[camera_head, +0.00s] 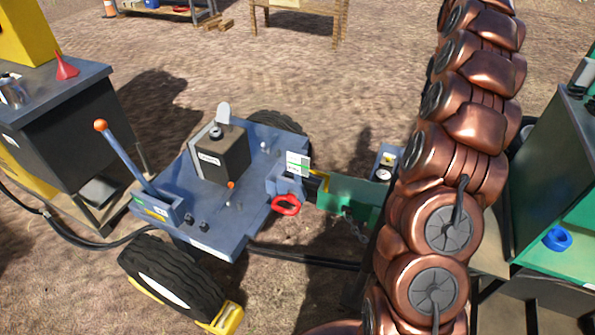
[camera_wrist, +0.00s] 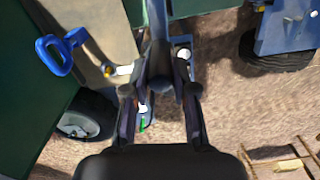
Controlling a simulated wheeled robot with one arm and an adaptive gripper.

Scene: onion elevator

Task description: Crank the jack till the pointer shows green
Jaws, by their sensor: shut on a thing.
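My gripper (camera_wrist: 160,86) shows in the wrist view, its two dark fingers closed together on a dark rounded grip (camera_wrist: 160,68). I take this for the jack's crank handle; the fingers cover most of it. A blue bracket with a white round part (camera_wrist: 184,53) sits just beyond. In the head view, a blue upright part with a white round top (camera_head: 384,172), probably the jack, is partly hidden behind my copper arm, which also hides my gripper. A small white and green plate (camera_head: 298,163) stands on the blue cart's hitch end. I cannot read any pointer.
The blue cart (camera_head: 225,240) carries an orange-knobbed lever (camera_head: 124,158) and a red ring handle (camera_head: 286,205). A green drawbar (camera_head: 345,197) with a chain joins it. A green machine (camera_head: 545,170) stands at right, a dark cabinet (camera_head: 70,135) at left.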

